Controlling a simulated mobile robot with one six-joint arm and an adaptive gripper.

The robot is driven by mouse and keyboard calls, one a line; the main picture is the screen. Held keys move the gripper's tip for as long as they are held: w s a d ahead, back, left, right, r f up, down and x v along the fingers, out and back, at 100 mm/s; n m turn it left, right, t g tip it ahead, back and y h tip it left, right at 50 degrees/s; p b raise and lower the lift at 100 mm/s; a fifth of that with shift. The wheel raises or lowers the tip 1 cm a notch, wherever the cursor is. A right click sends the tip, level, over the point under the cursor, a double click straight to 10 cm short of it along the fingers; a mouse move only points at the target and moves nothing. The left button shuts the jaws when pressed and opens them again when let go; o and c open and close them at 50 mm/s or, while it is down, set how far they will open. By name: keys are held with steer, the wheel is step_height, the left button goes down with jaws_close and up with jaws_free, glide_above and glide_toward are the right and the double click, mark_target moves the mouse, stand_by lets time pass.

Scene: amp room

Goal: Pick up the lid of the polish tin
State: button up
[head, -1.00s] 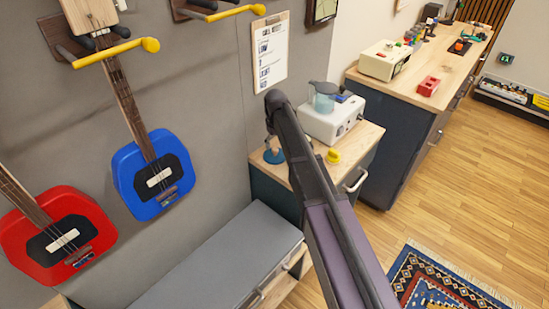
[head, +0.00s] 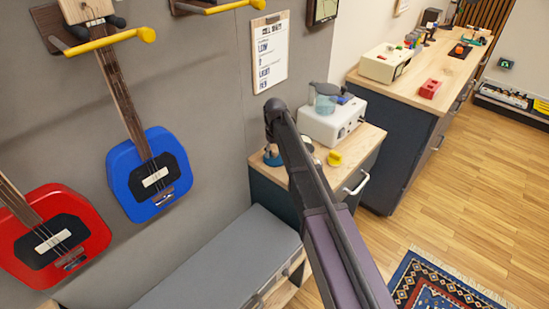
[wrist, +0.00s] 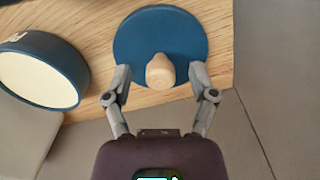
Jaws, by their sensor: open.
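The lid of the polish tin, a round blue disc with a pale wooden knob, lies at the top centre of the wrist view (wrist: 132,42) on a wooden top. My gripper (wrist: 160,76) is open, with one finger on each side of the knob and both tips over the lid's near part. Whether the fingers touch the lid cannot be told. The blue tin (wrist: 76,88) with its cream-coloured filling sits apart to the left of the lid.
The small cabinet's wooden top (head: 366,140) also holds a white machine (head: 327,126) and a yellow object (head: 334,158). The grey wall (head: 215,120) stands close behind. A grey-topped bench (head: 220,262) is in front; a larger workbench (head: 415,88) stands right.

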mark_target(275, 150)
jaws_close()
steer(key=shift+r, duration=0.2)
stand_by(0.3)
step_height(275, 150, up, 3)
steer(key=p, duration=0.3)
steer(key=shift+r+p, duration=0.2)
steer(key=shift+p, duration=0.15)
steer(key=s+d, duration=0.2)
steer(key=s, duration=0.5)
steer(key=s+d+r+p, duration=0.1)
steer(key=s, duration=0.7)
steer(key=shift+s+d+r, duration=0.15)
steer(key=shift+s+d, duration=0.15)
steer(key=shift+d, duration=0.1)
steer(key=shift+s, duration=0.1)
